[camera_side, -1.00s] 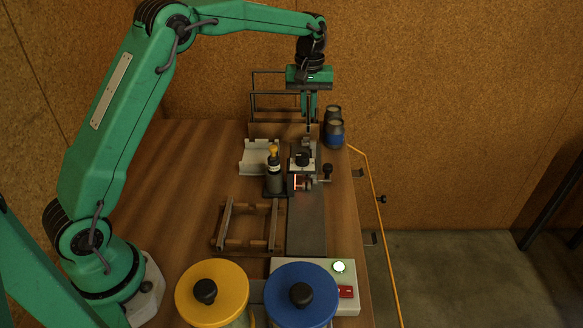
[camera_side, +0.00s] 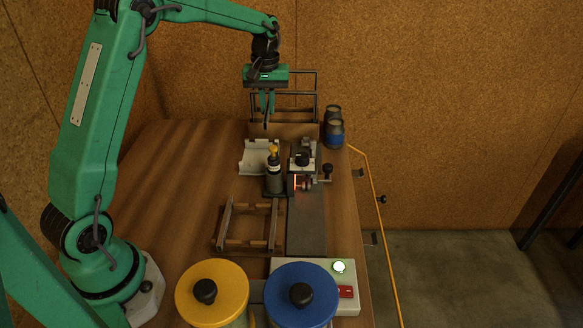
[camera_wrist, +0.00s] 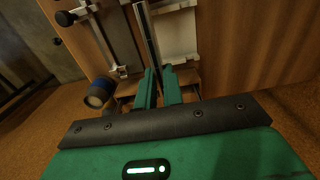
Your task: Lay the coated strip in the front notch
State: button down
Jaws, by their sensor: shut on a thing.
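My gripper (camera_side: 267,112) hangs fingers-down above the back of the table, over the far edge of the white tray. In the wrist view its two green fingers (camera_wrist: 160,84) are close together, shut on a thin pale strip with dark edges (camera_wrist: 147,32). The strip reaches away from the fingertips; in the side view only a small dark end shows below them. A wooden frame with two rails (camera_side: 231,242) lies nearer the camera, well apart from the gripper. Its notches are too small to make out.
The white tray (camera_side: 251,166) stands beside a dark bottle with a yellow top (camera_side: 274,175). A dark track (camera_side: 306,225) carries a knobbed block (camera_side: 303,162) and a glowing orange line. Two blue-banded jars (camera_side: 335,132), yellow (camera_side: 228,283) and blue (camera_side: 318,275) lids and a switch box (camera_side: 343,287) stand around.

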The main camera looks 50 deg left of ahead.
notch_tip(320, 180, down, 5)
jog(key=shift+f, duration=0.1)
dwell(0.6)
jog(key=shift+f, duration=2.75)
jog(key=shift+f, duration=1.2)
jog(key=c, duration=1.5)
grip_release()
jog(key=shift+o, duration=0.2)
jog(key=shift+r, duration=0.1)
notch_tip(320, 180, up, 8)
